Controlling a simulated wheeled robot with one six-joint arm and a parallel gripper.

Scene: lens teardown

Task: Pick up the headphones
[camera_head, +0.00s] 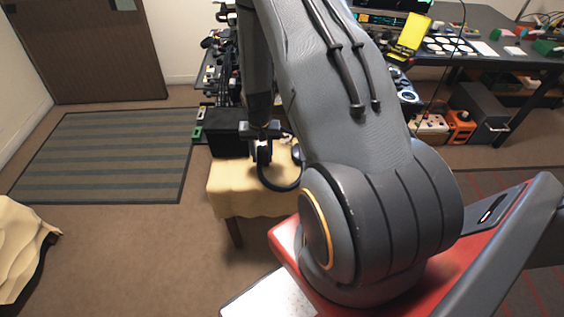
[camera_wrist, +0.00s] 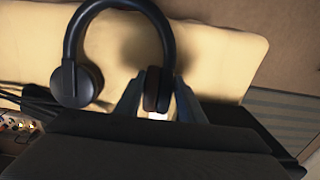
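The black headphones (camera_wrist: 70,85) are on a small table with a pale yellow cloth (camera_wrist: 225,60). Their headband curves across the top of the wrist view, with one ear cup at the left and the other near the centre. My gripper (camera_wrist: 159,92) has one finger on each side of the central ear cup, very near it. I cannot tell whether the fingers press on it. In the head view, my gripper (camera_head: 263,150) reaches down over the headphones (camera_head: 280,186), and the band loops toward the table's front. Whether they rest on the cloth or are slightly raised is unclear.
A black box (camera_head: 226,140) stands at the back left of the cloth-covered table (camera_head: 240,202). A cluttered dark desk (camera_head: 480,48) is at the back right. A striped mat (camera_head: 100,155) lies on open floor at the left, near a brown door (camera_head: 88,50).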

